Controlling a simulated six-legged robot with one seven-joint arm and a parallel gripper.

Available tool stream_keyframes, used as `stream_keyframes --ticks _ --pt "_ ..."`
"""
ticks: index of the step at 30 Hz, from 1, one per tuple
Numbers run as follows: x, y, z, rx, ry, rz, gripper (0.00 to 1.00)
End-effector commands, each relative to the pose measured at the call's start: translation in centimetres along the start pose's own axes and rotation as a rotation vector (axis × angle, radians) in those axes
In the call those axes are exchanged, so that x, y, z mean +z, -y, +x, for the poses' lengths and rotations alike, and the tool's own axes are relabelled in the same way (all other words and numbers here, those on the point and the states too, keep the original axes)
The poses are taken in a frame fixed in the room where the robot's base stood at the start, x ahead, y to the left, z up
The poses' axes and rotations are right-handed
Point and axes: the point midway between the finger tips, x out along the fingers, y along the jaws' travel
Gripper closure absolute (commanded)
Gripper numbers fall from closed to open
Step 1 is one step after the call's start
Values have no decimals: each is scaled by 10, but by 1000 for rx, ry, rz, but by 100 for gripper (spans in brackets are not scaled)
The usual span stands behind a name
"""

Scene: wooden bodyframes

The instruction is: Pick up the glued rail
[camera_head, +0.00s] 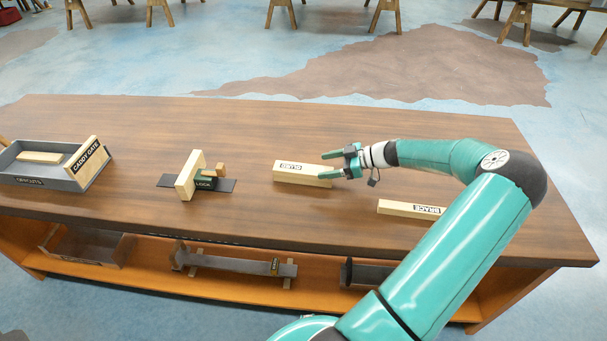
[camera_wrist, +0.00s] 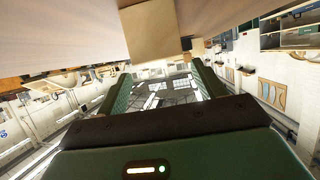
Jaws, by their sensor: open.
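The glued rail (camera_head: 302,174) is a pale wooden block with a "GLUED" label, lying on the brown workbench in the head view. My gripper (camera_head: 327,166) is open at the rail's right end, with its green fingers pointing left towards it. In the wrist view, the two green fingers (camera_wrist: 160,88) stand apart with nothing between them. A pale wooden block end, likely the rail (camera_wrist: 152,32), shows just beyond the fingertips at the top. Whether the fingers touch the rail cannot be told.
A block labelled "BRACE" (camera_head: 411,209) lies to the right, near my arm. A wooden piece stands at the "LOCK" fixture (camera_head: 187,175) left of the rail. A grey offcuts tray (camera_head: 42,181) with a "CADDY GATE" board (camera_head: 86,160) sits far left. The bench top (camera_head: 330,118) behind the rail is clear.

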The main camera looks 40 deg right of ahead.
Motion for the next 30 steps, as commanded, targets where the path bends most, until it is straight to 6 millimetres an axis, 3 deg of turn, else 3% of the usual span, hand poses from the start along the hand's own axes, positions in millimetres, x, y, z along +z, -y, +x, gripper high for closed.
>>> stream_keyframes --ticks 5,13,21,30 --pt "0 1 12 0 0 1 31" --pt "1 4 51 -2 0 1 31" --pt "2 3 55 2 1 1 31" --pt "2 3 55 1 1 1 89"
